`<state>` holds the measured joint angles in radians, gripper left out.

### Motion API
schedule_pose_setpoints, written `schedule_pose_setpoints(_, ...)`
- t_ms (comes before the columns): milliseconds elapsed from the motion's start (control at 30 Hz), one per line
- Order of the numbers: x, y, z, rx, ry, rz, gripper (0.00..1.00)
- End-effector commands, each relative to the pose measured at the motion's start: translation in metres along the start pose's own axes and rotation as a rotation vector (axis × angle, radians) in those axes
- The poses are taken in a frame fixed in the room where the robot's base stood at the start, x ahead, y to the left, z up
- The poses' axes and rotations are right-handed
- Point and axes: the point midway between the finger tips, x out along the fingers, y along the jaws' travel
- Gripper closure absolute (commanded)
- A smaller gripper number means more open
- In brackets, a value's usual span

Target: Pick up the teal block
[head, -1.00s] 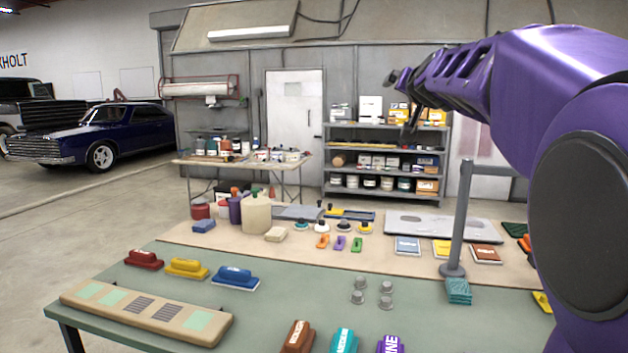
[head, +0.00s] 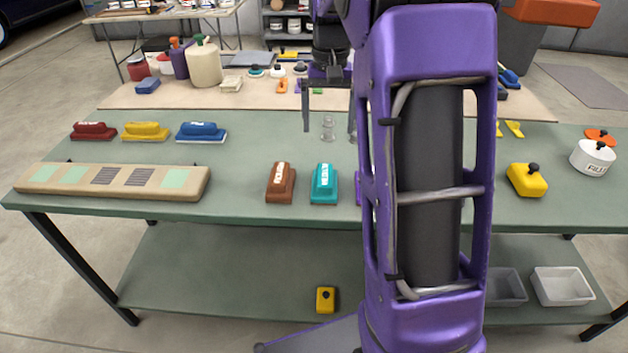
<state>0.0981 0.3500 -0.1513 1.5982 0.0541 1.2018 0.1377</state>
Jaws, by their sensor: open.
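The teal block (head: 323,184) sits on the green table near its front edge, with white lettering on its top. A brown block (head: 281,183) stands just left of it. A purple block (head: 357,189) stands to its right, mostly hidden behind my arm. My gripper (head: 329,122) is above the table, beyond the teal block in the picture, with its fingers pointing down and spread apart. Nothing shows held between them, and the gripper is clear of the teal block.
A long beige board (head: 110,182) with coloured patches lies at the left. Red, yellow and blue blocks (head: 202,132) stand behind it. Small grey knobs (head: 328,128) show behind the gripper. At the right are a yellow block (head: 527,180) and a white pot (head: 593,157).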

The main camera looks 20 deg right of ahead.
Motion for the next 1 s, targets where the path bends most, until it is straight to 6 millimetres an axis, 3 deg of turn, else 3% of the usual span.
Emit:
schedule_pose_setpoints(500, 0.104, -0.001, -0.001, -0.001, 0.000, -0.001, 0.00)
schedule_pose_setpoints(833, 0.125, -0.003, -0.002, -0.002, 0.002, -0.002, 0.00)
schedule_pose_setpoints(1000, 0.150, -0.006, -0.005, -0.002, 0.000, -0.001, 0.00)
